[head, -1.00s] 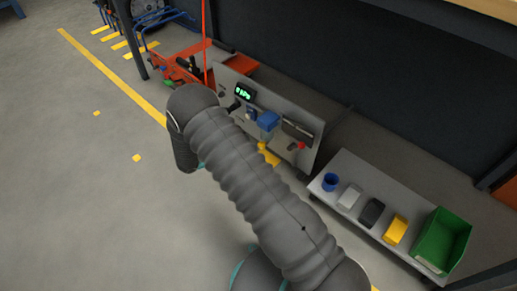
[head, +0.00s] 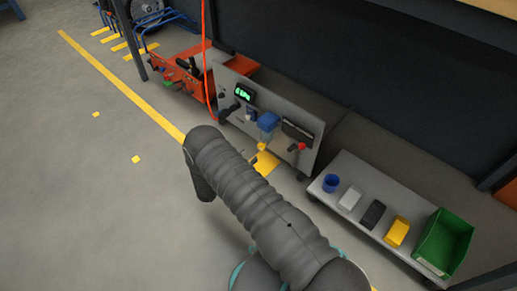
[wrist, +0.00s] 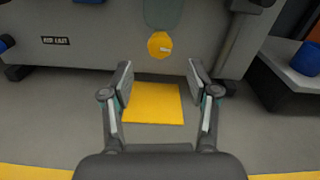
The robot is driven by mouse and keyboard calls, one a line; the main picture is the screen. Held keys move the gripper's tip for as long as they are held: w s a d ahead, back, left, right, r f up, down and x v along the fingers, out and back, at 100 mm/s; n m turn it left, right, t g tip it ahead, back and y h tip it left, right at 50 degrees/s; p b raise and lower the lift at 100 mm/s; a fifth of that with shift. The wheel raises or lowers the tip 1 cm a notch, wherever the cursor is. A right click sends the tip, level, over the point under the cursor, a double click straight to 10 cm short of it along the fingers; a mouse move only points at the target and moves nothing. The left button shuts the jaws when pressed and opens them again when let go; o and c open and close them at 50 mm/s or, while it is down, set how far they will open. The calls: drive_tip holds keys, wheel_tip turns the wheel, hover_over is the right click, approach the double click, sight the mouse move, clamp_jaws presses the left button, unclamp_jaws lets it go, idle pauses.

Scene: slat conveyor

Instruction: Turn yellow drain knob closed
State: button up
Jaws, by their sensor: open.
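The yellow drain knob (wrist: 160,45) is a round disc with a small pale mark on it, low on the grey panel (wrist: 100,50), under a dull green-grey bowl shape in the wrist view. In the head view the knob (head: 262,147) shows small below the blue bowl (head: 268,121). My gripper (wrist: 160,75) is open and empty, its two fingers spread either side of the view's middle. The knob lies ahead of and slightly above the gap between the fingertips, apart from them. In the head view my arm hides the gripper.
A red-handled lever (head: 298,147) sits right of the knob on the panel. A low grey bench (head: 350,178) at right bears a blue cup (head: 331,182), blocks and a green bin (head: 444,243). A yellow floor patch (wrist: 152,103) lies below the knob.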

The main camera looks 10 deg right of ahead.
sight(259, 147)
drive_tip(key=x, duration=0.7)
clamp_jaws()
